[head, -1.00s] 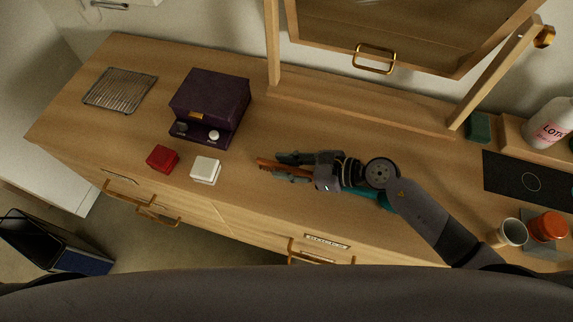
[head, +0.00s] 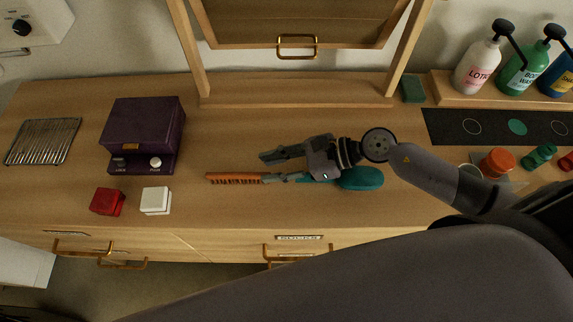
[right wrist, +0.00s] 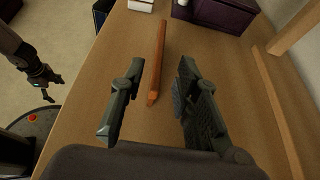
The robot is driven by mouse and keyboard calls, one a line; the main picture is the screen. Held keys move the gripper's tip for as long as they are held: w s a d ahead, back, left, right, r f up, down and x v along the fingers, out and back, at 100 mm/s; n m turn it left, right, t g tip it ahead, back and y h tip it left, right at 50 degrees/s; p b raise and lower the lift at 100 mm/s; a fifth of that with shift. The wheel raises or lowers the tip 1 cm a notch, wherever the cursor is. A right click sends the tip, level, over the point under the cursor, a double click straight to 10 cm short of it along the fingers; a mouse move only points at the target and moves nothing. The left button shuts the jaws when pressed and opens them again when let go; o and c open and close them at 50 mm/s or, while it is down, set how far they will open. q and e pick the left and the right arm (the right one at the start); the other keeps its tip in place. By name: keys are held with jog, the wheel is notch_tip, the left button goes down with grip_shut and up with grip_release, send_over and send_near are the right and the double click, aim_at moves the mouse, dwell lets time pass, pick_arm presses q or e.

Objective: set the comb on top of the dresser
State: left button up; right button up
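The orange-brown comb (head: 235,178) lies flat on the wooden dresser top (head: 230,208), teeth toward the front edge. It also shows in the right wrist view (right wrist: 158,58), its near end between the fingers and touching neither. My right gripper (head: 268,168) is open at the comb's right end; its spread fingers also show in the right wrist view (right wrist: 160,100). My left gripper (right wrist: 45,78) seems to show small at the left of the right wrist view, off the dresser, too small to read.
A teal rounded object (head: 362,178) lies partly under my right gripper. A white box (head: 155,200), a red box (head: 107,201) and a purple case (head: 145,125) stand left. A wooden mirror-like frame (head: 300,88) stands behind. Bottles (head: 477,68) stand at right. The front middle is clear.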

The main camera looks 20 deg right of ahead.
jog(key=shift+v, duration=1.1)
jog(key=shift+s+d+r+b, duration=0.15)
jog(key=shift+d+r+b, duration=0.1)
jog(key=shift+d+b, duration=0.1)
